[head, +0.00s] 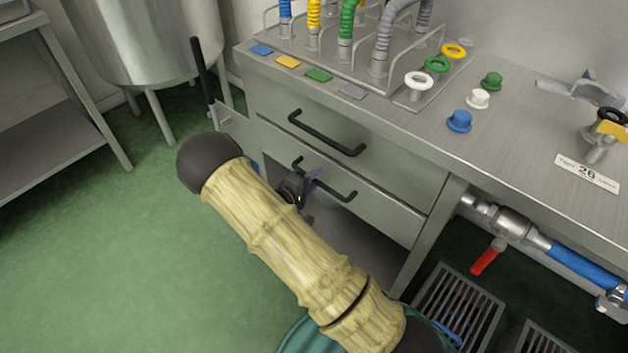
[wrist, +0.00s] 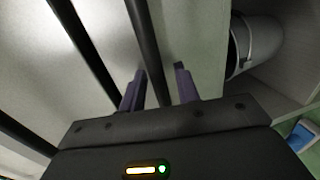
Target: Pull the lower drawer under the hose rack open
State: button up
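The lower drawer (head: 390,216) is in the steel bench under the hose rack (head: 330,58). Its front looks level with the upper drawer, with no clear gap. Its black bar handle (head: 338,193) is partly hidden by my gripper (head: 312,182). In the wrist view, my gripper (wrist: 160,85) has its two purple fingers apart, one on each side of a black bar (wrist: 146,40). The bar lies nearer the left finger, with space visible towards the right one.
The upper drawer (head: 385,165) has its own black handle (head: 325,135). A red-levered valve (head: 487,256) and blue hose are at the right below the bench, above floor grates (head: 455,300). A steel tank (head: 150,45) stands behind left. Green floor (head: 110,250) is clear at the left.

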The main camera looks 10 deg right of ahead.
grip_shut()
jog(key=shift+a, duration=0.1)
jog(key=f+v, duration=0.2)
jog(key=v, duration=0.9)
jog(key=f+p+v, duration=0.1)
jog(key=f+v, duration=0.2)
jog(key=v, duration=0.9)
jog(key=shift+v, duration=0.75)
grip_release()
